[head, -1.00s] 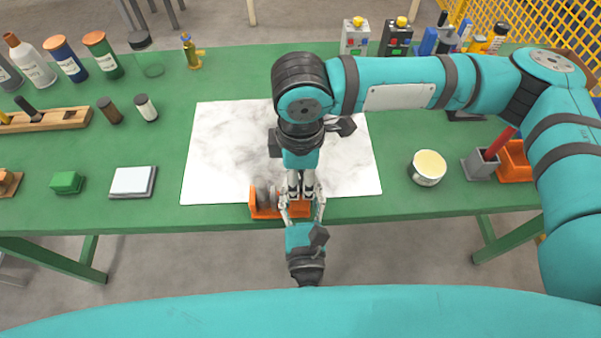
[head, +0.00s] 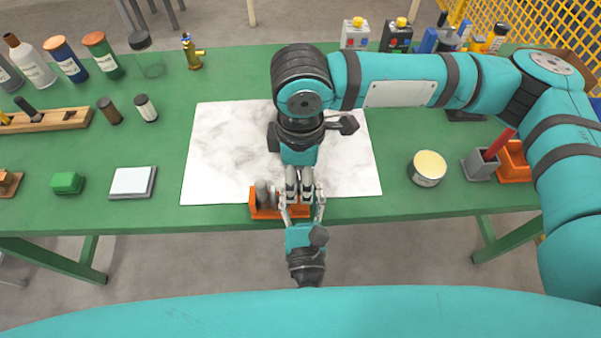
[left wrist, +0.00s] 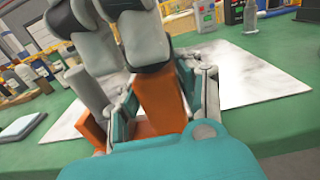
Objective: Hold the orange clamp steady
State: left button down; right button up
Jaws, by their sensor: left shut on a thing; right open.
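The orange clamp (head: 265,213) sits at the front edge of the bench, with grey parts (head: 262,194) at its left end. My left gripper (head: 301,192) reaches in from the front. Its fingers are shut on the clamp, one on each side; the left wrist view shows the orange body (left wrist: 160,100) between them. My right gripper (head: 299,197) comes down from above, its arm entering from the right. It is open just over the clamp and hides part of it. In the left wrist view its pale and black fingers (left wrist: 115,50) stand close above; whether they touch is unclear.
A white marbled sheet (head: 225,150) lies behind the clamp. A round tin (head: 427,168) stands to the right, a grey holder (head: 481,165) beyond it. A white-topped pad (head: 132,182) and a green block (head: 67,183) lie left. Bare green bench (head: 225,215) shows between.

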notch_tip(320, 180, up, 11)
dwell(0.3)
pick_arm(q)
jog(key=c, duration=0.8)
grip_release()
